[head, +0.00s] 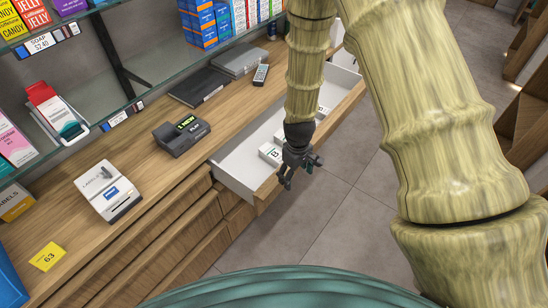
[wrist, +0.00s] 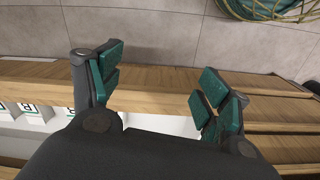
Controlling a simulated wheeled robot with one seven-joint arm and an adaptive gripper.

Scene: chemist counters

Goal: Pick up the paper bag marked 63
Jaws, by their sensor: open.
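My gripper (head: 301,174) hangs open and empty beside the front edge of the open drawer (head: 232,184). In the wrist view my gripper (wrist: 157,88) has its fingers spread wide, with the drawer's wooden front (wrist: 150,124) and the floor behind them. A yellow card marked 63 (head: 47,256) lies on the counter at the lower left. White packets (head: 270,154) with dark marks lie in the drawer, partly hidden by my gripper. Some show at the left of the wrist view (wrist: 31,108). Their marks are too small to read surely. I see no paper bag clearly marked 63.
The wooden counter (head: 145,152) holds a label box (head: 108,191), a dark card terminal (head: 182,135) and a closed laptop-like device (head: 197,87). A glass shelf with boxes overhangs its back. Open floor (head: 330,215) lies in front of the drawer.

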